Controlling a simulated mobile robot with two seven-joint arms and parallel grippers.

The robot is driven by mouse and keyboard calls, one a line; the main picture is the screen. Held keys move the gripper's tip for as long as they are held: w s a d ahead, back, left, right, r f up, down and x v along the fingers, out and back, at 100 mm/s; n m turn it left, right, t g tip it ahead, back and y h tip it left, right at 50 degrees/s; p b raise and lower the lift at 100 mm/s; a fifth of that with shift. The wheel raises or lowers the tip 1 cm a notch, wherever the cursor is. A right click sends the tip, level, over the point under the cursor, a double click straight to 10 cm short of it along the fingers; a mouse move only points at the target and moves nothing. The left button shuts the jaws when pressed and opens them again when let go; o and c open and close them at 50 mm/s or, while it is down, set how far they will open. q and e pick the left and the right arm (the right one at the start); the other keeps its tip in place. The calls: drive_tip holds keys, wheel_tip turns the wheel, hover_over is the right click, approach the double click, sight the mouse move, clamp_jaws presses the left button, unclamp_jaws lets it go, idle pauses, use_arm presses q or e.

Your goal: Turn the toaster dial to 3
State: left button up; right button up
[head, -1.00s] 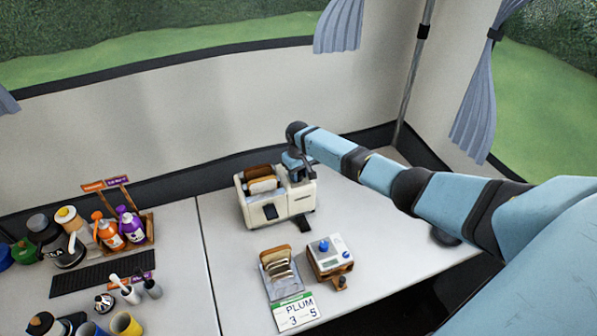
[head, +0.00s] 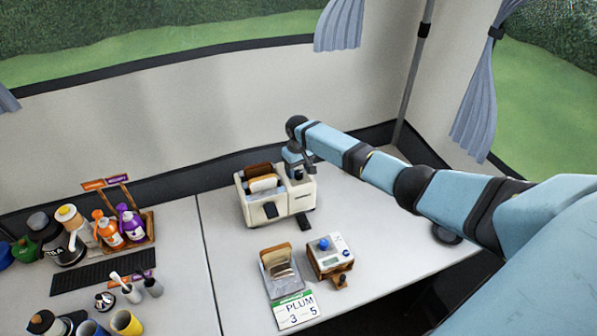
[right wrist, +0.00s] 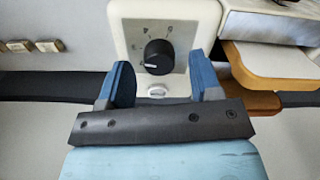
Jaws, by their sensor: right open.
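The cream toaster (head: 254,215) stands on the white table, with bread (head: 263,184) in its slots. My right gripper (head: 297,172) is at the toaster's right end, pointing down. In the right wrist view the black dial (right wrist: 157,55) sits on a grey plate, its white pointer mark toward the left and slightly down. My left gripper is not in view.
A white device with a blue knob (head: 324,244), a bread holder (head: 274,285) and a card reading PLUM 3 5 (head: 296,311) are in front of the toaster. Bottles (head: 131,223) and cups (head: 126,323) stand at left. The table right of the toaster is mostly clear.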

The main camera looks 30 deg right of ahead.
sight(298, 172)
wheel_tip(298, 172, up, 12)
drive_tip(key=b, duration=0.1)
drive_tip(key=shift+r, duration=0.2)
idle(0.4)
